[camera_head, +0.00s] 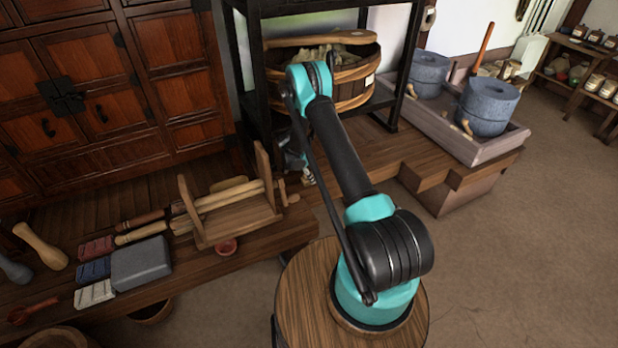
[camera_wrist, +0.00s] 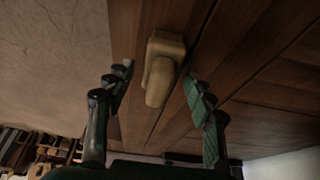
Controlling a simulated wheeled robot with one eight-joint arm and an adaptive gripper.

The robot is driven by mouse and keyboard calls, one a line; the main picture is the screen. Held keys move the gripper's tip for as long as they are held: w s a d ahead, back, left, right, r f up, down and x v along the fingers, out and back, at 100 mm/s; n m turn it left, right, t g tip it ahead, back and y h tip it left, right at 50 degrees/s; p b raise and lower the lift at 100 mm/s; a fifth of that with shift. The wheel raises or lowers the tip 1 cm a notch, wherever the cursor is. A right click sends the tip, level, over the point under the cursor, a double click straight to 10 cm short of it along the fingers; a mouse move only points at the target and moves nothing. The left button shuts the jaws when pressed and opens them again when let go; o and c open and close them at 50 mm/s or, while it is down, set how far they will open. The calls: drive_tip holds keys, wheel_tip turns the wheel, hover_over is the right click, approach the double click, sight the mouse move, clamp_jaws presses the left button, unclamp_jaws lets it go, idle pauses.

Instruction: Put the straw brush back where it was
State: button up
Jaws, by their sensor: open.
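A tan object with a blocky end and a rounded, narrower end, which may be the straw brush (camera_wrist: 163,68), lies on dark wooden planks in the wrist view. My gripper (camera_wrist: 160,95) is open, with one finger on each side of this object and a gap to both. In the head view my gripper (camera_head: 297,158) is low beside the black stand, over the wooden platform, largely hidden by my arm. A small pale thing (camera_head: 308,178) shows just below it there; I cannot tell if it is the same object.
A wooden rack (camera_head: 232,232) with rolling pins stands on the low platform at left, near a grey stone block (camera_head: 141,262). A black stand (camera_head: 254,60) holds a wooden tub (camera_head: 352,88). Stone querns (camera_head: 487,105) sit in a trough at right. The floor at right is clear.

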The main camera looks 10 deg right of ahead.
drive_tip(key=v, duration=1.1)
drive_tip(key=s+d+r+n+t+y, duration=0.1)
drive_tip(key=s+d+r+n, duration=0.25)
drive_tip(key=s+r, duration=0.6)
drive_tip(key=s+d+r+n+y, duration=0.1)
drive_tip(key=s+d+r+n, duration=0.4)
drive_tip(key=r, duration=0.8)
drive_tip(key=s+r+n+t+y, duration=0.1)
drive_tip(key=s+n, duration=0.5)
drive_tip(key=s, duration=2)
wheel_tip(320, 180, up, 2)
drive_tip(key=shift+r+t+y, duration=0.1)
drive_tip(key=shift+t+y, duration=0.3)
drive_tip(key=shift+y, duration=0.3)
